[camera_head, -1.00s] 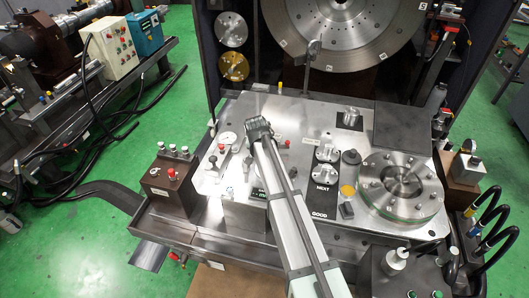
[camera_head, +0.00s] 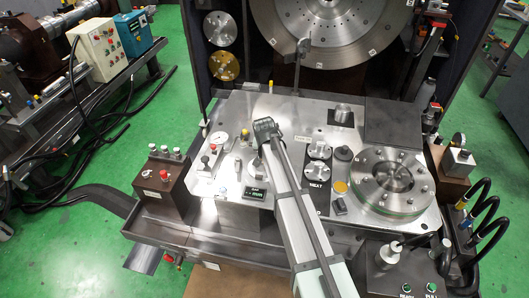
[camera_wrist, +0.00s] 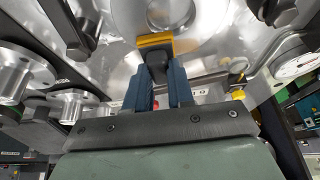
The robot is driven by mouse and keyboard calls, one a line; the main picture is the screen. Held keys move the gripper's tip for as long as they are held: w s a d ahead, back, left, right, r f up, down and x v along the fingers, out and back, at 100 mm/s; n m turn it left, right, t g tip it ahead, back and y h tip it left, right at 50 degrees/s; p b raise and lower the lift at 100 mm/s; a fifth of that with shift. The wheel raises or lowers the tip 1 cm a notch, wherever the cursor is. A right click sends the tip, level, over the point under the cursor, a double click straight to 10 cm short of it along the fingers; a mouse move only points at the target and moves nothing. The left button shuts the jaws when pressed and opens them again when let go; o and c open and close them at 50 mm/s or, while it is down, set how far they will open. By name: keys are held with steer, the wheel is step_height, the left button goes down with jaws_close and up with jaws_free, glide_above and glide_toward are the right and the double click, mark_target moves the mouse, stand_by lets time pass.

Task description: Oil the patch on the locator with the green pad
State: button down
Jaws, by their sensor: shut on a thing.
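My gripper (camera_wrist: 162,88) shows in the wrist view with two blue fingers shut on a small dark block with a yellow-orange edge (camera_wrist: 154,41). I see no green on this held pad; its working face is hidden. Beyond it is a bright round metal face (camera_wrist: 195,18), possibly the locator; no patch can be made out on it. Whether the pad touches the metal I cannot tell. In the head view my arm reaches over the steel plate, and its far end hides the fingers and the pad.
Two flanged metal parts (camera_head: 318,150) stand on a dark strip right of my arm. Beside them are a grey cylinder (camera_head: 342,160) and a yellow disc (camera_head: 340,187). A large round fixture (camera_head: 392,178) is further right. A small display (camera_head: 254,195) and gauge (camera_head: 219,138) lie left.

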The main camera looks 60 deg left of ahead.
steer(key=shift+w+d+f, duration=0.1)
steer(key=shift+w+d, duration=0.45)
steer(key=shift+r, duration=3.05)
steer(key=shift+r, duration=0.1)
step_height(320, 180, up, 3)
steer(key=shift+f, duration=0.1)
